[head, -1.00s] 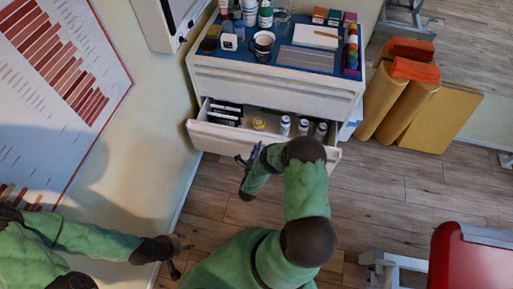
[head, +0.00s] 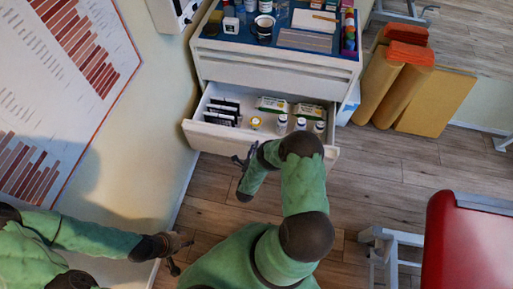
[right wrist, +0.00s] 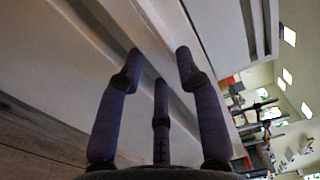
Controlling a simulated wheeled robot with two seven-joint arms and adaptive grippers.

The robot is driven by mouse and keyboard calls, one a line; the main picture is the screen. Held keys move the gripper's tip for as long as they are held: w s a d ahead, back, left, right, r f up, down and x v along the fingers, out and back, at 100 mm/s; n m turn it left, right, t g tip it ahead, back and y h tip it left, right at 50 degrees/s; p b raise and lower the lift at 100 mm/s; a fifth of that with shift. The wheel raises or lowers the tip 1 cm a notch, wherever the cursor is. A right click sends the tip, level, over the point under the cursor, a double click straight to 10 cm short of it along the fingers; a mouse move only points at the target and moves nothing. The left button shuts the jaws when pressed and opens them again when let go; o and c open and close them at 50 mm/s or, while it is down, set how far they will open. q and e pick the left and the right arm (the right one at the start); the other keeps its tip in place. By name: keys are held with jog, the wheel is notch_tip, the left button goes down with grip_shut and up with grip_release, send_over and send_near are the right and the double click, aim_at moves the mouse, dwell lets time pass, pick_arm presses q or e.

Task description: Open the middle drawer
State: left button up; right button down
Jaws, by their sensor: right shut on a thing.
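The white cabinet (head: 300,68) stands at the top of the head view. A closed drawer front sits under its top. The drawer below it (head: 213,136) is pulled out, with its inside showing. It holds black boxes, a yellow round item, several white bottles and green-white boxes. My right gripper (head: 243,161) is at this drawer's front. In the right wrist view its fingers (right wrist: 160,62) are shut on the drawer's handle edge (right wrist: 150,70). My forearm hides part of the drawer front. My left gripper (head: 180,254) hangs at lower left, away from the cabinet, apparently empty.
The cabinet top holds bottles, a mug (head: 263,27) and small boxes. Orange and yellow rolls (head: 397,85) stand to the right. A red padded couch (head: 470,240) is at lower right. A wall with a chart (head: 75,80) borders the left. Wooden floor lies free between.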

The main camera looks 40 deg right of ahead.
jog(key=shift+s+a+f, duration=0.15)
jog(key=shift+f, duration=0.15)
jog(key=c, duration=0.9)
grip_release()
jog(key=shift+c, duration=0.2)
jog(key=shift+r, duration=0.1)
jog(key=v, duration=1.1)
jog(key=shift+s+a, duration=0.3)
